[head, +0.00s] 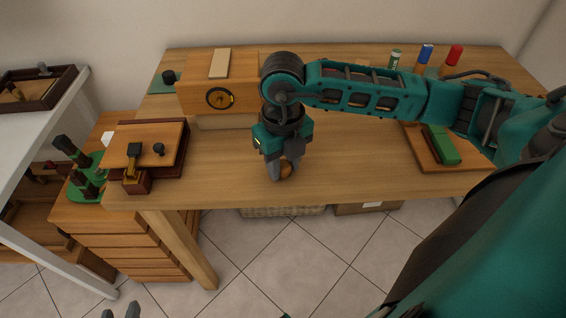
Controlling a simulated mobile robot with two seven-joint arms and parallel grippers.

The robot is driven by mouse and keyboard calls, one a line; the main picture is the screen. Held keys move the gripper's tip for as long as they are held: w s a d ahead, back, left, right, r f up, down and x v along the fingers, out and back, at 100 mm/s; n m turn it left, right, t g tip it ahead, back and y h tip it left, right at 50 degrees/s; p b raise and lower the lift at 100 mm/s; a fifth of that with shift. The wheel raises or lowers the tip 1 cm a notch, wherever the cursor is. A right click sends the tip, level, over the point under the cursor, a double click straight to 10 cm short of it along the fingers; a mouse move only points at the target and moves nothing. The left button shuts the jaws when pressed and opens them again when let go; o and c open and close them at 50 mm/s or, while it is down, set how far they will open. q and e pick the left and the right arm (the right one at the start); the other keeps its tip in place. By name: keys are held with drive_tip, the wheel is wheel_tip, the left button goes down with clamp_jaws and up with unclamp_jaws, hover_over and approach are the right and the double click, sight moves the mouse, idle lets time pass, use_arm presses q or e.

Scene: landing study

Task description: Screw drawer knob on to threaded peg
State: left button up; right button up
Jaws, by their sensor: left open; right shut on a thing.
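My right gripper (280,174) is low over the front of the wooden table, shut on a small round brown knob (287,169). Its fingers partly hide the knob. A wooden box (188,98) stands upright at the back left of the table. On its front is a dark round plate with a brass-coloured centre (220,98), which looks like the place of the threaded peg; thread is too small to make out. The held knob is apart from it, in front and to the right. My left gripper (121,313) shows only its grey fingertips at the bottom edge, open and empty.
A wooden case with small dark knobs (160,150) sits at the table's left end. A board with a green block (441,146) lies at the right. Blue and red upright items (425,54) stand at the back. The table's middle (345,160) is clear.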

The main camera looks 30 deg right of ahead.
drive_tip(key=c, duration=0.3)
drive_tip(key=shift+r+p, duration=1.85)
drive_tip(key=shift+r, duration=0.7)
drive_tip(key=o, duration=0.4)
drive_tip(key=c, duration=0.3)
